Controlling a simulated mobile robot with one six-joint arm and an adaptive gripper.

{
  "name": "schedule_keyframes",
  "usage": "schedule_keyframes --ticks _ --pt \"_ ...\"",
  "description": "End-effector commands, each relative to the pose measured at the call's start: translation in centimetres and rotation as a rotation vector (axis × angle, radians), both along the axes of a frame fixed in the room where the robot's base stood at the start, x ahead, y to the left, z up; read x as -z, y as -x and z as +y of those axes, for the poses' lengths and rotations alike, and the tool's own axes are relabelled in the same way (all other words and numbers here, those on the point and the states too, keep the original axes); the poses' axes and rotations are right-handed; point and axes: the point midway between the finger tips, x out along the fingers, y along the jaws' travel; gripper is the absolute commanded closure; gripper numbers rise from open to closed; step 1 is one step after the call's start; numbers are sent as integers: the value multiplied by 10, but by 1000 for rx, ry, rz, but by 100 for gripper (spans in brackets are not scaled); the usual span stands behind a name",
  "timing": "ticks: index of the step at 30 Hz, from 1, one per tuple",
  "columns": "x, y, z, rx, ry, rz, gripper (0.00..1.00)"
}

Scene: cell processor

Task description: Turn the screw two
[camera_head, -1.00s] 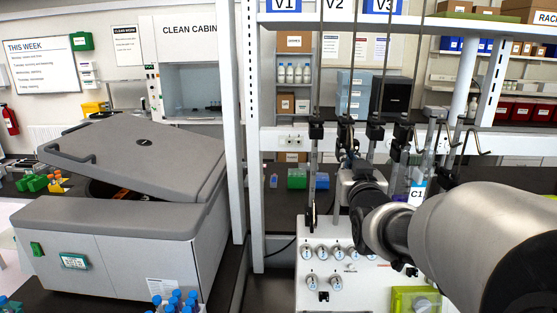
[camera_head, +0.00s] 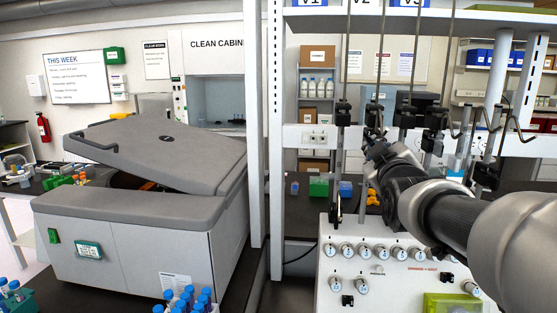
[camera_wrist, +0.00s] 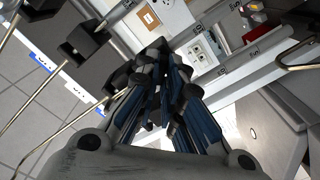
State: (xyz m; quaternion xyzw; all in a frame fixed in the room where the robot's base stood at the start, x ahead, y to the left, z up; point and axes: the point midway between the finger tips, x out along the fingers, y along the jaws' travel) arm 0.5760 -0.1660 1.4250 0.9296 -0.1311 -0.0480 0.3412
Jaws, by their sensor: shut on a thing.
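A row of black clamps hangs on thin rods on the white frame below the V1, V2 and V3 labels. My gripper (camera_head: 376,140) is up against the underside of the second clamp (camera_head: 374,112) from the left. In the wrist view its dark fingers (camera_wrist: 160,85) are closed together around something small among black parts. I take this to be screw two; the fingers hide the screw itself, so its angle cannot be told.
Other clamps (camera_head: 404,115) and hooked metal rods stand close on the right. Below is a white panel (camera_head: 400,280) with several knobs. Blue-capped tubes (camera_head: 185,298) stand in front.

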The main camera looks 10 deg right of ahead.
Motion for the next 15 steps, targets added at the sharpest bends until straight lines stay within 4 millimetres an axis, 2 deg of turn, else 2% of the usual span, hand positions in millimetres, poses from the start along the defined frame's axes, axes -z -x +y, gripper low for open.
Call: schedule_keyframes --ticks 6,15 --pt "3 0 1 0 163 44 100" --pt "2 0 1 0 300 85 100"
